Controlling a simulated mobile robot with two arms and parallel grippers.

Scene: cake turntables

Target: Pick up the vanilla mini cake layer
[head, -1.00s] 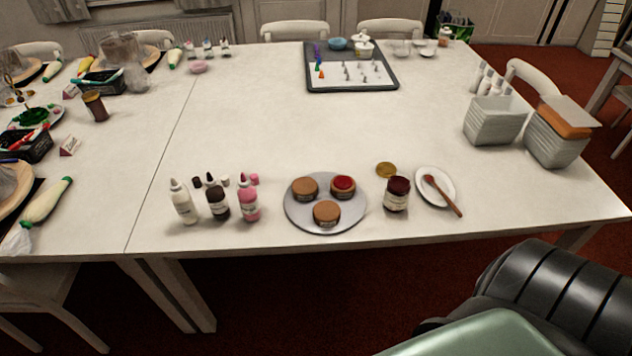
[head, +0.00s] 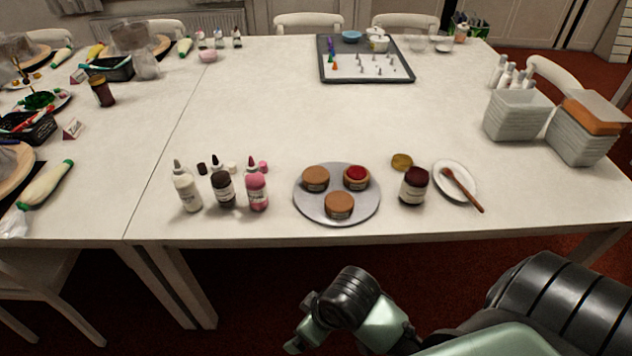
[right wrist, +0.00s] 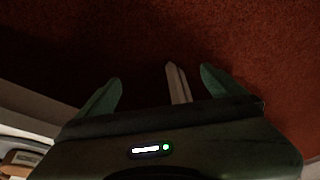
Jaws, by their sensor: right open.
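Three small round cake layers sit on a grey round turntable (head: 312,212) near the table's front edge. One is plain brown at the back left (head: 316,178), one has a red top at the back right (head: 356,177), and one is plain brown at the front (head: 339,204). Their labels are too small to read, so I cannot tell which is vanilla. My right gripper (right wrist: 160,88) is open and empty in the right wrist view, over the red floor. In the head view my right arm is in front of the table, below the turntable. My left gripper is not in view.
Left of the turntable stand several bottles, including a pink one (head: 257,192). To its right are a dark jar (head: 414,187), a gold lid (head: 402,162) and a white plate (head: 447,167) with a wooden spoon (head: 463,190). The table's middle (head: 300,110) is clear.

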